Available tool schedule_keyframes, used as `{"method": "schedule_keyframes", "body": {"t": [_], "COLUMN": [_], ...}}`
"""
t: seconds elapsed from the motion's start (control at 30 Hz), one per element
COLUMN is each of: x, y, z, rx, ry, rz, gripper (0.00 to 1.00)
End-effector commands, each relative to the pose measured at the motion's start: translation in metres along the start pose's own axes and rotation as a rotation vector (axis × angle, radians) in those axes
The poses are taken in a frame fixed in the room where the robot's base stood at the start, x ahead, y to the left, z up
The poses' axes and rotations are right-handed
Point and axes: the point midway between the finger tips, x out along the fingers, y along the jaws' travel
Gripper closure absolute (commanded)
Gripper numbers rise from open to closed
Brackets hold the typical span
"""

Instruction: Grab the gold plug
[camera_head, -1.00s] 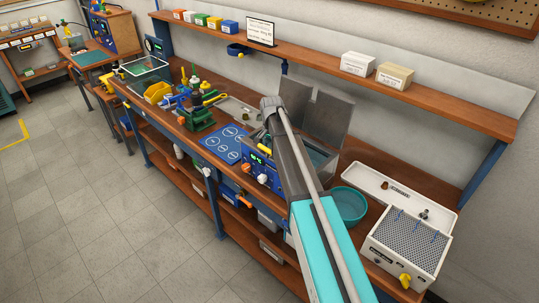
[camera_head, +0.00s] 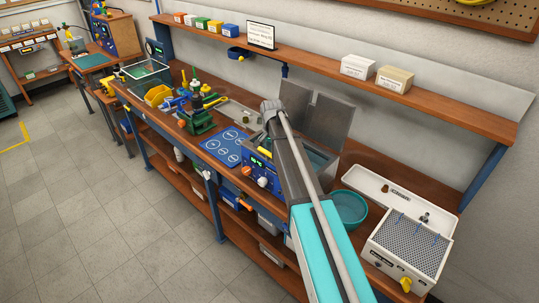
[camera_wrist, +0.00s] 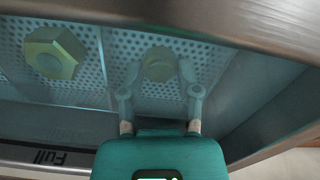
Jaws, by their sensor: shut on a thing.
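In the wrist view, my gripper (camera_wrist: 160,73) reaches down into a water-filled metal tank. Its fingers are closed around a rounded, dull gold plug (camera_wrist: 160,62) over the perforated basket floor (camera_wrist: 90,85). The water blurs the plug's outline, and I cannot tell whether it touches the basket. A second gold piece with a hexagonal base (camera_wrist: 54,54) sits apart to the left in the basket. In the head view, my arm reaches over the open blue-fronted bath (camera_head: 259,172), and my gripper and both gold pieces are hidden.
The tank's metal rim (camera_wrist: 270,28) runs close above my gripper in the wrist view. The bath's raised lid (camera_head: 328,118) stands behind it. A teal bowl (camera_head: 350,222), a white tray (camera_head: 365,181) and a perforated-top box (camera_head: 391,268) crowd the right side.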

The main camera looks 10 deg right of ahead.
Motion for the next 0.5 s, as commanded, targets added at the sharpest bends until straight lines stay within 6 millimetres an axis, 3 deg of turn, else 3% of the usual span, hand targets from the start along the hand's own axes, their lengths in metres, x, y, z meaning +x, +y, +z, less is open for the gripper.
{"method": "schedule_keyframes", "body": {"t": [0.5], "x": [-0.0067], "y": [0.0003], "z": [-0.0002], "rx": [0.0], "ry": [0.0], "rz": [0.0], "gripper": [1.0]}}
